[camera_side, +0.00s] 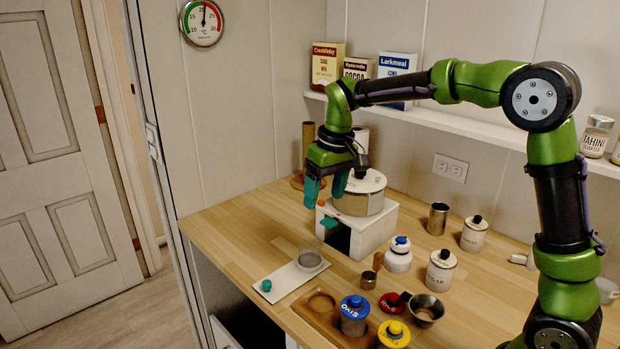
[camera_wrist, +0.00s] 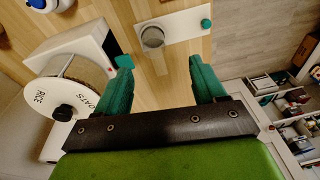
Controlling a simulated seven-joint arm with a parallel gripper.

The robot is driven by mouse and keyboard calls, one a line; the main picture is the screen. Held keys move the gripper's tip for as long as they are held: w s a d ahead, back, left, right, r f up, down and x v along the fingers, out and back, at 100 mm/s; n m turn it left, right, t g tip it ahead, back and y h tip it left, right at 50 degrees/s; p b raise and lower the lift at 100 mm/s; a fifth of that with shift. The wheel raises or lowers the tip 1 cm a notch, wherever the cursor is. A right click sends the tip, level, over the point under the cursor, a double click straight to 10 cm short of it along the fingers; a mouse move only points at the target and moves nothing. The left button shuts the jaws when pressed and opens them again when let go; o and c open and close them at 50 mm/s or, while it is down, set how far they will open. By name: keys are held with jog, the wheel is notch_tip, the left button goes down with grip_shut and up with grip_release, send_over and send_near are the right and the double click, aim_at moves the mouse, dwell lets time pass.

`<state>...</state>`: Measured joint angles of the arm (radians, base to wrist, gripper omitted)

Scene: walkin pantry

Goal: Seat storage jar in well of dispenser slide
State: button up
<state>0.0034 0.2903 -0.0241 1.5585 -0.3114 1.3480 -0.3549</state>
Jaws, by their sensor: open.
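My gripper (camera_side: 326,192) is open and empty, teal fingers pointing down, in the air in front of the dispenser. Its spread fingers (camera_wrist: 161,72) also show in the wrist view. The dispenser (camera_side: 375,232) is a white box with a round drum and black knob on top. The dispenser slide (camera_side: 285,281) is a flat white strip with a teal knob; a grey round cup-like well (camera_side: 310,261) stands on its far end. A blue-lidded storage jar (camera_side: 354,316) and a yellow-lidded jar (camera_side: 394,336) stand in front. I cannot tell which jar is meant.
A wooden tray (camera_side: 309,317) has an empty round recess beside the blue-lidded jar. A red-lidded item (camera_side: 392,302), a metal bowl (camera_side: 426,309), canisters (camera_side: 440,270) and a white bottle (camera_side: 398,256) crowd the right. The counter left of the slide is clear.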

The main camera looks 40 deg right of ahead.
jog(key=s+a+r+m+t, duration=0.1)
jog(key=s+t, duration=0.1)
jog(key=s, duration=0.8)
jog(key=s+a+r+m+t+y, duration=0.1)
jog(key=s+a+m+t, duration=0.1)
jog(key=s, duration=0.9)
jog(key=shift+s+r+t, duration=0.25)
jog(key=shift+s+t, duration=0.05)
jog(key=shift+t, duration=0.4)
jog(key=shift+a, duration=0.1)
jog(key=shift+c, duration=0.5)
